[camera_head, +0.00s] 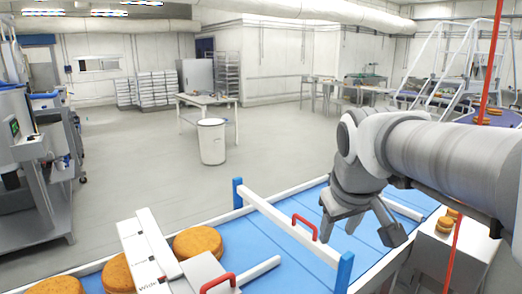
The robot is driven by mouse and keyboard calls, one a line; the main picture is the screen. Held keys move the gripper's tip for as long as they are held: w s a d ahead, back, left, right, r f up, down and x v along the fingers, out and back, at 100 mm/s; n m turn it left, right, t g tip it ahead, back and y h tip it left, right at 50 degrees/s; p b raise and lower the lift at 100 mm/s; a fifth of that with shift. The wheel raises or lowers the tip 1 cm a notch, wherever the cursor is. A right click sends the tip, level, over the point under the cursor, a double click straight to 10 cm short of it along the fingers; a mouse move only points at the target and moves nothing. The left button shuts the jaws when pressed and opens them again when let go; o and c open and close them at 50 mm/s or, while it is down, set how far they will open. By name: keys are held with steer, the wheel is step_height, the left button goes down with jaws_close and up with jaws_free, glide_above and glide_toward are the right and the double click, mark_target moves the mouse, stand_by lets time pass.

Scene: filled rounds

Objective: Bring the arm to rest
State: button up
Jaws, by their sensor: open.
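My gripper (362,228) hangs at the end of my grey and white arm, which reaches in from the right edge. Its two fingers are spread apart and point down, with nothing between them. It is above the right part of a blue conveyor surface (297,262). A white guide bar (280,222) with a red handle (305,226) lies just left of the fingers. Whether the fingertips touch the belt cannot be told.
Round golden cakes (198,243) sit on the belt at lower left, beside a white block labelled "Wide" (150,250). A white bin (212,142) stands on open floor behind.

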steer(key=s+f+m, duration=0.1)
steer(key=s+f, duration=0.1)
steer(key=s, duration=0.4)
steer(key=s+f+m, duration=0.2)
steer(key=s+f, duration=0.1)
steer(key=s, duration=0.4)
steer(key=shift+d+f+y, duration=0.2)
steer(key=shift+f+y, duration=0.1)
steer(key=shift+y, duration=0.1)
steer(key=shift+s, duration=0.1)
steer(key=shift+s, duration=0.15)
